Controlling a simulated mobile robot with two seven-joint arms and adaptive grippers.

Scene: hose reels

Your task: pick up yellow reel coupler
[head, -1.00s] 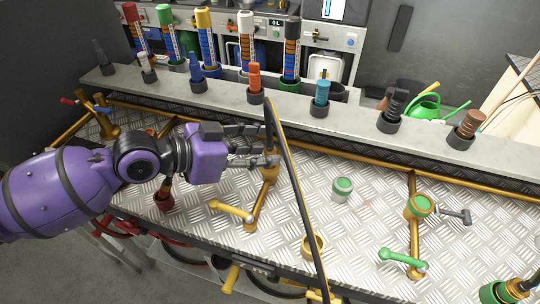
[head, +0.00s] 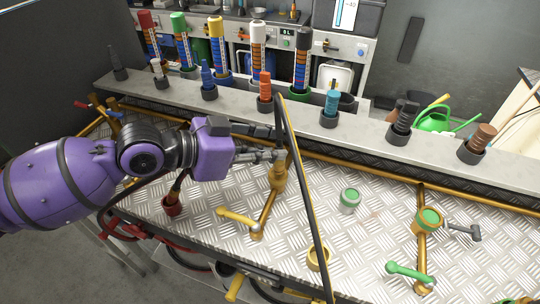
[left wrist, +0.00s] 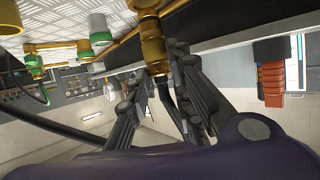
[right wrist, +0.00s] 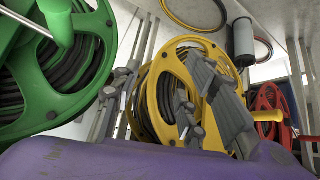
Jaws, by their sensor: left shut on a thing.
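My left gripper (head: 284,150) is above the bench's middle brass outlet (head: 278,177). It is shut on the yellow reel coupler, which is mostly hidden by the fingers in the head view. In the left wrist view, the brass-coloured coupler (left wrist: 158,68) sits between the left fingers (left wrist: 160,105), with a dark hose below it. It lines up with the outlet, but I cannot tell whether they touch. The yellow-striped black hose (head: 303,190) arches at the gripper and runs down over the bench front. My right gripper (right wrist: 165,95) is open in front of the yellow reel (right wrist: 190,95).
A ledge (head: 370,128) behind the bench holds several couplers, including orange (head: 264,92) and blue (head: 332,103) ones. Yellow (head: 238,218) and green (head: 410,272) levers stand on the bench. A green reel (right wrist: 60,70) and a red reel (right wrist: 272,110) flank the yellow reel.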

